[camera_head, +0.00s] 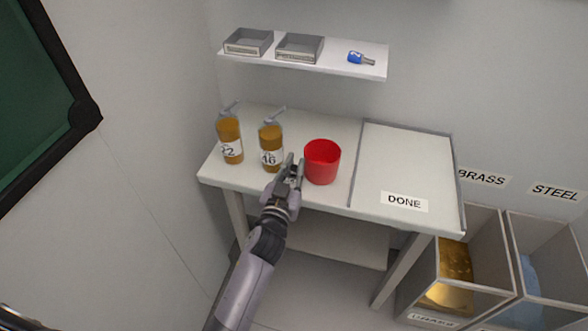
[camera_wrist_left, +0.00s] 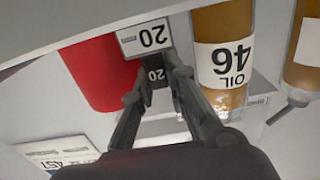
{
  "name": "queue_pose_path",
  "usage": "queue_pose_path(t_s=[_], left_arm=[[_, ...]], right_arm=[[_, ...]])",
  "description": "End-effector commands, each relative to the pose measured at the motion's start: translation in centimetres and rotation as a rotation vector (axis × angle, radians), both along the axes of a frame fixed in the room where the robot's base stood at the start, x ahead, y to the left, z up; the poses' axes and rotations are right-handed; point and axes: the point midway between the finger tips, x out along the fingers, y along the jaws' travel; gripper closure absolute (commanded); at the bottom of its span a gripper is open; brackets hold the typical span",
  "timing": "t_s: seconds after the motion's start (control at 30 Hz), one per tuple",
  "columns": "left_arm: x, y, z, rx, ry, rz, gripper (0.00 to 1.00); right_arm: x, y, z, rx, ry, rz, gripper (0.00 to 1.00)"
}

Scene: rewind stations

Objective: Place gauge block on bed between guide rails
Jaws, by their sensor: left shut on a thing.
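My left gripper (camera_head: 291,170) is over the front of the white table, between the oil bottle marked 46 and the red cup. In the left wrist view my left gripper (camera_wrist_left: 157,82) is shut on a small grey block (camera_wrist_left: 156,72) marked 20, the gauge block. A white label (camera_wrist_left: 146,38) reading 20 shows just beyond its dark face; I cannot tell whether it is on the same block. In the head view the block is too small to make out clearly. I can make out no bed with guide rails in either view. My right gripper is not in view.
The red cup (camera_head: 322,162) and oil bottles marked 46 (camera_head: 271,146) and 22 (camera_head: 230,140) stand close by. A bare DONE area (camera_head: 405,160) with raised edges lies right. A shelf (camera_head: 340,68) holds two trays and a blue item. Bins (camera_head: 500,255) stand lower right.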

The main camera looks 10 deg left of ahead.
Motion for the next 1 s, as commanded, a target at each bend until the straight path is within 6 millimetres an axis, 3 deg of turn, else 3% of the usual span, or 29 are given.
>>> queue_pose_path(t_s=[0.37, 0.4, 0.5, 1.0], left_arm=[[0.02, 0.02, -0.43, 0.000, -0.002, 0.000, 1.00], [0.02, 0.02, -0.33, 0.000, -0.001, 0.000, 0.85], [0.01, 0.03, -0.32, 0.001, -0.001, 0.000, 0.78], [0.11, 0.20, 0.01, 0.001, 0.000, -0.001, 0.78]], right_arm=[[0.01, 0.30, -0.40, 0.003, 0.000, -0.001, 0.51], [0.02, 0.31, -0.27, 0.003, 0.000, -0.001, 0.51], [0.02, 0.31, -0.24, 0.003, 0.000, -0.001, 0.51], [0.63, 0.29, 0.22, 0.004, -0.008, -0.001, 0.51]])
